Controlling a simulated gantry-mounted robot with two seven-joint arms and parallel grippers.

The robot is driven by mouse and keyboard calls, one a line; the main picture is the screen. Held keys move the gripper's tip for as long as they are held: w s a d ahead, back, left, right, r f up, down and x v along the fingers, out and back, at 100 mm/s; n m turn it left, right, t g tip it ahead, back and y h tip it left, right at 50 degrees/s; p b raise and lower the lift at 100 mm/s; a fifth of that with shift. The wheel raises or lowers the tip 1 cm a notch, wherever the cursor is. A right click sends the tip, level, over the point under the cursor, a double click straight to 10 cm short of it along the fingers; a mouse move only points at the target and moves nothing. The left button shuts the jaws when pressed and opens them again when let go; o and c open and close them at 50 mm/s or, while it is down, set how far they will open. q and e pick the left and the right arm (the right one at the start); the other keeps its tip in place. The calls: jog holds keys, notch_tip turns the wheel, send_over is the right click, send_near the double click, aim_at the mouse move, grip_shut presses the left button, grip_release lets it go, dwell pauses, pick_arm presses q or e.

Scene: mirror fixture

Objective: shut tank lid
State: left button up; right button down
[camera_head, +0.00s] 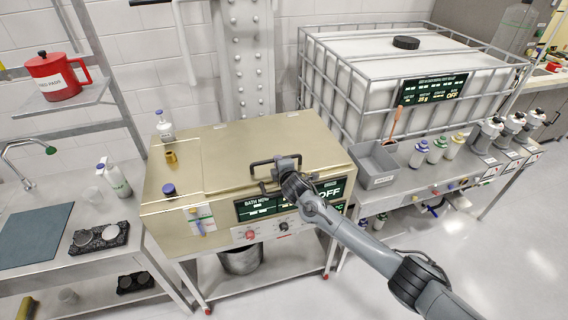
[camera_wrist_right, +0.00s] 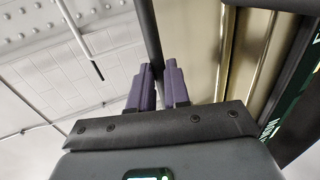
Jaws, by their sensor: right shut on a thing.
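The tank (camera_head: 165,217) is a brass-coloured box on a stand, with a control panel on its front. Its lid (camera_head: 235,145) is the broad brass plate on top, lying about flat; a small gap at its front edge cannot be ruled out. A dark bar handle (camera_head: 262,162) is at the lid's front. My right gripper (camera_wrist_right: 160,82) is at the handle, its purple fingers shut on the dark bar (camera_wrist_right: 149,35). In the head view my right wrist covers the fingers and part of the handle. My left gripper is in neither view.
A grey bin (camera_head: 374,166) is close on the right. A caged white container (camera_head: 350,50) stands behind right. Floor in front is clear.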

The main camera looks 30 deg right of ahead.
jog(key=shift+s+d+f, duration=0.15)
jog(key=shift+s+f, duration=0.05)
jog(key=shift+f, duration=0.7)
jog(key=c, duration=1.1)
grip_release()
jog(key=shift+w+r, duration=0.1)
jog(key=shift+w, duration=0.05)
jog(key=shift+r, duration=0.15)
jog(key=shift+s+r, duration=0.15)
jog(key=shift+s, duration=0.15)
jog(key=p+v, duration=0.1)
jog(key=v, duration=0.9)
jog(key=shift+r, duration=0.1)
